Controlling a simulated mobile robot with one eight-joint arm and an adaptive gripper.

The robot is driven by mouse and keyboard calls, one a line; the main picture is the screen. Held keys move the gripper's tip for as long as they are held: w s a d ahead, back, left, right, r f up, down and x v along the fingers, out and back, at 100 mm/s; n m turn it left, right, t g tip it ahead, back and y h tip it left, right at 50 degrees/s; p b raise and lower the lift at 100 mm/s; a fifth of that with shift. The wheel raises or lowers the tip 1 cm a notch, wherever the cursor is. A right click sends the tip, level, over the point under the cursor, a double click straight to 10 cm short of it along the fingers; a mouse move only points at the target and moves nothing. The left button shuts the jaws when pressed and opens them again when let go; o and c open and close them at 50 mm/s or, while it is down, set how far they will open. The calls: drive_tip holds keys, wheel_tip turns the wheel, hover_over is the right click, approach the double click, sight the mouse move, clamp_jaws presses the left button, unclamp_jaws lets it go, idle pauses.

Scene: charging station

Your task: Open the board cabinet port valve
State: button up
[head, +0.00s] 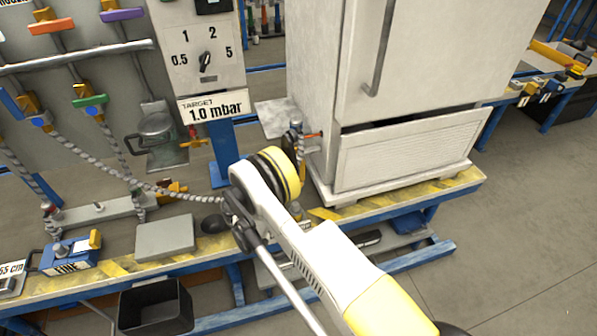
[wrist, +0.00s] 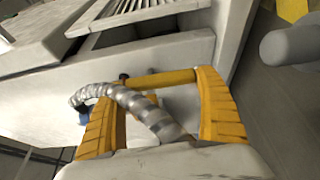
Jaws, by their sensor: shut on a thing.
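The yellow valve handle (wrist: 165,78) lies crosswise between my gripper's fingers in the wrist view, close to the pale cabinet wall. My gripper (wrist: 157,87) has its two yellow ribbed fingers well apart, shut on this handle, with its ends at the fingers. A grey braided hose (wrist: 125,98) curves in front of the handle between the fingers and hides part of it. In the head view the white cabinet (head: 405,160) has a hose fitting (head: 296,138) with a small orange lever (head: 311,134) at its left side. My wrist hides my fingers there.
The gauge panel (head: 203,50) with a 1.0 mbar target sign (head: 212,107) stands left of the cabinet. Hoses hang over the left bench. A grey plate (head: 165,238) and a blue box (head: 70,257) lie near its front. The floor at right (head: 520,220) is clear.

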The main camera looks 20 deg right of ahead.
drive_tip(key=shift+w+r, duration=0.1)
drive_tip(key=o, duration=1.3)
drive_tip(key=shift+d, duration=0.1)
drive_tip(key=shift+c, duration=0.2)
drive_tip(key=v, duration=0.7)
drive_tip(key=shift+a, duration=0.3)
